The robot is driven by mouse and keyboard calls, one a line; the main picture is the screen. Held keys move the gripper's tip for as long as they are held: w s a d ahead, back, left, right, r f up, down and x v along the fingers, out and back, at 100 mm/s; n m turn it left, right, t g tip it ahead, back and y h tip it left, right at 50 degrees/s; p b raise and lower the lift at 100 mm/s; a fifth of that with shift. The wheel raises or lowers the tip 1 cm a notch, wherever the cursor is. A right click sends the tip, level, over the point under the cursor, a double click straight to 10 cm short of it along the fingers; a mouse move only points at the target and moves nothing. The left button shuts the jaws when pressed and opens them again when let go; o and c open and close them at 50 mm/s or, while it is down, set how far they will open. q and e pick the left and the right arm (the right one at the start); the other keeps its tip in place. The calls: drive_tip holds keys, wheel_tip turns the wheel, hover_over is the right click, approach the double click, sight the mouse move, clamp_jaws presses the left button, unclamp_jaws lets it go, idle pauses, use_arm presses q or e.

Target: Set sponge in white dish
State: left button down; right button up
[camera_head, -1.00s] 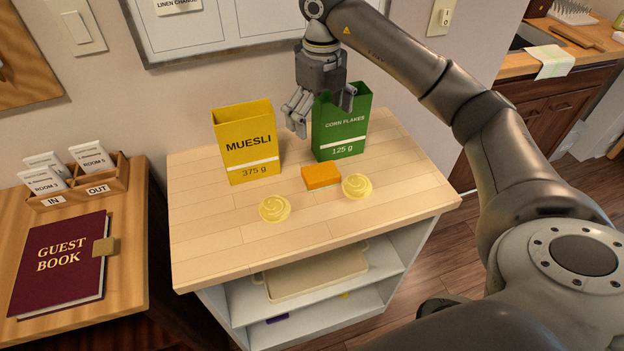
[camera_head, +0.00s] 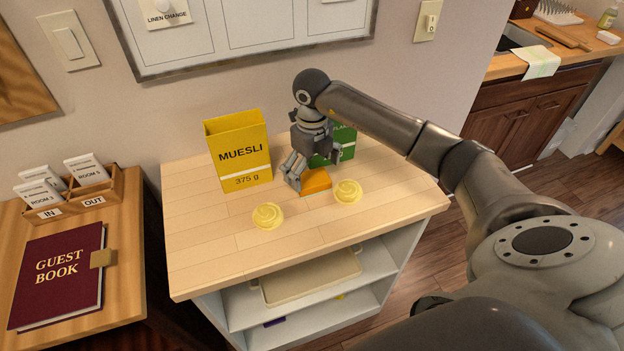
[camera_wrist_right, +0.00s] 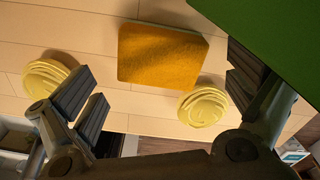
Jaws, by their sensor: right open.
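The orange sponge (camera_head: 318,182) lies flat on the wooden top of the shelf unit (camera_head: 210,245), in front of the green corn flakes box. My right gripper (camera_head: 313,170) is open and empty just above and behind the sponge, fingers pointing down, partly covering it. In the right wrist view the sponge (camera_wrist_right: 160,55) shows between the spread fingers (camera_wrist_right: 165,92), apart from them. I can make out no white dish; a cream tray (camera_head: 312,277) sits on the shelf below the top. My left gripper is not in view.
Two yellow swirled round pieces (camera_head: 268,216) (camera_head: 348,192) lie in front of the sponge. The yellow muesli box (camera_head: 238,150) stands left of my gripper; the green box (camera_head: 340,142) stands close behind it. The front left of the top is clear.

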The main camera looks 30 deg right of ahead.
wheel_tip(320, 180, down, 2)
drive_tip(key=c, duration=0.6)
drive_tip(key=shift+r, duration=0.1)
